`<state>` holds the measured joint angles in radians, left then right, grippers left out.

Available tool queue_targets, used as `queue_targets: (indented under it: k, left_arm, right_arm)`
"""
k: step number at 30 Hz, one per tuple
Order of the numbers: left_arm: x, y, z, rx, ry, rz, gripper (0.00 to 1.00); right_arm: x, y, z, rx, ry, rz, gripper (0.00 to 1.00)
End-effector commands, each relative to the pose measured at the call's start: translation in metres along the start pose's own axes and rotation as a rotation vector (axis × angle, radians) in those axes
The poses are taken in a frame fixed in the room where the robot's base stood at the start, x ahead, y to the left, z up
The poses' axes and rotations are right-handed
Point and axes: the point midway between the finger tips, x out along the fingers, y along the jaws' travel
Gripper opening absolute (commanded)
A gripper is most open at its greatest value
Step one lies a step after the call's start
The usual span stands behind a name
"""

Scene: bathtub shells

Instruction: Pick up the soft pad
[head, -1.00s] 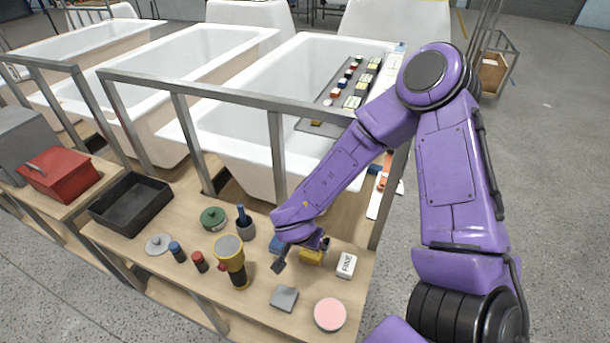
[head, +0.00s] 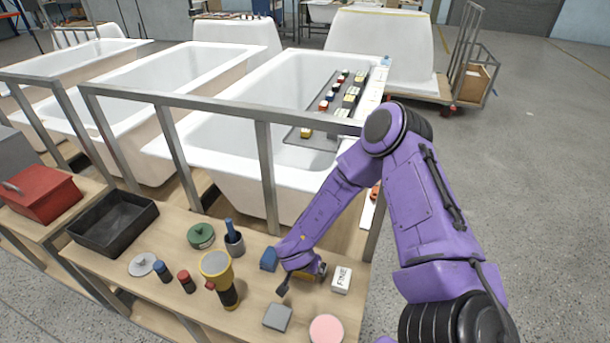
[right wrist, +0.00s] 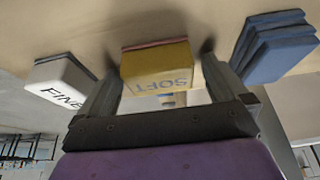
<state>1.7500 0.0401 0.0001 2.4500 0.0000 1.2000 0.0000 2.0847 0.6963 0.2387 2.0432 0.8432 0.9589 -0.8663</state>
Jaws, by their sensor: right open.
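The soft pad (right wrist: 157,68) is a yellow block lettered SOFT with a thin reddish layer, resting on the bench top in the right wrist view. My right gripper (right wrist: 160,75) is open, with one finger on each side of the pad; I cannot tell whether either finger touches it. In the head view my right gripper (head: 303,279) is low over the bench and hides most of the pad. My left gripper is not in view.
A white block lettered FINE (head: 341,279) and blue pads (head: 269,258) flank the right gripper. A grey block (head: 277,317), a pink disc (head: 326,329) and a yellow-and-black torch-like tool (head: 217,268) are nearer. A metal rail (head: 265,170) stands behind, before the tubs.

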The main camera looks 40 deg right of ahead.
Motion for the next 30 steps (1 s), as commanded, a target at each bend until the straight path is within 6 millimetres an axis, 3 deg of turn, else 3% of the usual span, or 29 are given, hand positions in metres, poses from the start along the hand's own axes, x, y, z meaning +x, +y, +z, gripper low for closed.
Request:
queue_targets:
  k: [4, 9, 11, 12, 20, 26, 30]
  left_arm:
    - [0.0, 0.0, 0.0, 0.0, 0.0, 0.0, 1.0]
    - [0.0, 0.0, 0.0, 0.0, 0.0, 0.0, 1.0]
    - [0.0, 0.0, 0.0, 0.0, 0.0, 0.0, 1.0]
    - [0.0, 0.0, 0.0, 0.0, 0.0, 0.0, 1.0]
    - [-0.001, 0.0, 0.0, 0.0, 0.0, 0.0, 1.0]
    - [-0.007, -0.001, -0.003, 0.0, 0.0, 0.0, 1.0]
    - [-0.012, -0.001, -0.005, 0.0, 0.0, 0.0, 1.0]
  right_arm:
    - [-0.001, -0.001, 0.0, -0.001, 0.0, -0.001, 1.0]
    - [-0.001, -0.001, 0.0, -0.001, 0.0, -0.001, 0.45]
    - [-0.001, -0.001, 0.0, -0.001, 0.0, -0.001, 0.44]
    - [-0.001, -0.001, 0.0, -0.001, 0.0, -0.001, 0.39]
    - [-0.005, -0.001, -0.002, 0.0, 0.0, -0.002, 0.39]
    - [-0.035, -0.002, -0.014, 0.0, 0.001, -0.005, 0.39]
    - [-0.067, 0.026, -0.02, 0.001, 0.001, -0.005, 0.39]
